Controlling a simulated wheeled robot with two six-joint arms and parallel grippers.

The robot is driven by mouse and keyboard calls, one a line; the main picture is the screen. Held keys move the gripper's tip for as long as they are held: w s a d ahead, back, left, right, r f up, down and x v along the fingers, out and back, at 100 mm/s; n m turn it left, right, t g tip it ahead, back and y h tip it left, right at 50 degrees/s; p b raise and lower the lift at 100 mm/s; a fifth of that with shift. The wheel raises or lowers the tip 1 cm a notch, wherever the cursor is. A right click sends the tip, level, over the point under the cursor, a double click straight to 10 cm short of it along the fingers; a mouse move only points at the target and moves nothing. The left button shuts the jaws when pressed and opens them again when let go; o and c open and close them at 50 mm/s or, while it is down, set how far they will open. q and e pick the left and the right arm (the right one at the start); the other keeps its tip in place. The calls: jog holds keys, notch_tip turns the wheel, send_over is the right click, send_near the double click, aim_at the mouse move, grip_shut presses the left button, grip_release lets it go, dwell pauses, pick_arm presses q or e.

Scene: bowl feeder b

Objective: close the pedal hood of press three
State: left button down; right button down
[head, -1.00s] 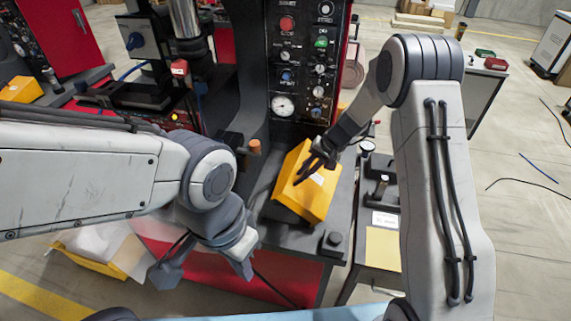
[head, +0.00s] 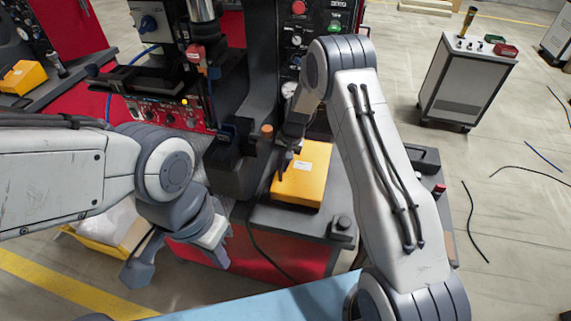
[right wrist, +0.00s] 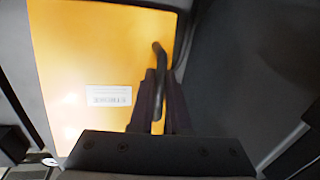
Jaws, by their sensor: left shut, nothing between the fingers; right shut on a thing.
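The yellow pedal hood (head: 306,182), with a white label on top, sits on the dark base of the press in the middle of the head view. Its top looks near level. In the right wrist view the hood (right wrist: 95,60) fills the left half, with a dark curved handle (right wrist: 160,65) along its right side. My right gripper (head: 284,163) is at the hood's left side, shut on that handle (right wrist: 159,108); the grip is partly hidden in the head view. My left gripper (head: 220,258) is shut and empty, low and left of the hood, apart from it.
The press column and its gauge panel (head: 290,65) rise behind the hood. An orange-topped knob (head: 267,131) stands just left of it, and a black button (head: 343,223) in front. A grey cabinet (head: 465,80) stands at the back right, with open floor around it.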

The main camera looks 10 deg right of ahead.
jog(key=shift+f, duration=0.25)
jog(key=c, duration=0.9)
grip_release()
jog(key=shift+a, duration=0.15)
jog(key=shift+d+r, duration=0.2)
jog(key=shift+r, duration=0.35)
jog(key=shift+b+v, duration=1.4)
jog(key=shift+v, duration=3.35)
